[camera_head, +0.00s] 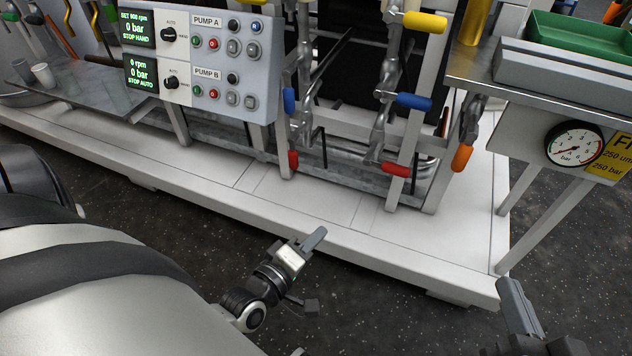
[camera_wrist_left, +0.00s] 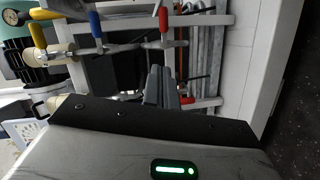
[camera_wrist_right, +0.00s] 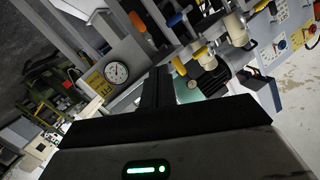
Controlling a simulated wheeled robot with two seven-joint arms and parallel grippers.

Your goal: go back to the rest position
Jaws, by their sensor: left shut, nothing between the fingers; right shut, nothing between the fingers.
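My left gripper (camera_head: 315,238) reaches in low in the head view, in front of the white skid's front edge. Its fingers are together with nothing between them, also in the left wrist view (camera_wrist_left: 160,86). My right gripper (camera_head: 511,292) shows at the lower right of the head view, partly cut off by the bottom edge, beside the skid's right front corner. In the right wrist view its fingers (camera_wrist_right: 156,88) are together and empty. Neither gripper is seen touching anything.
The white skid (camera_head: 340,240) carries a pump panel (camera_head: 205,60) and pipes with blue (camera_head: 413,101), red (camera_head: 395,169) and yellow (camera_head: 425,22) handles. A metal bench with a gauge (camera_head: 573,145) and green tray (camera_head: 580,40) stands at right. Dark floor (camera_head: 390,300) is clear between the grippers.

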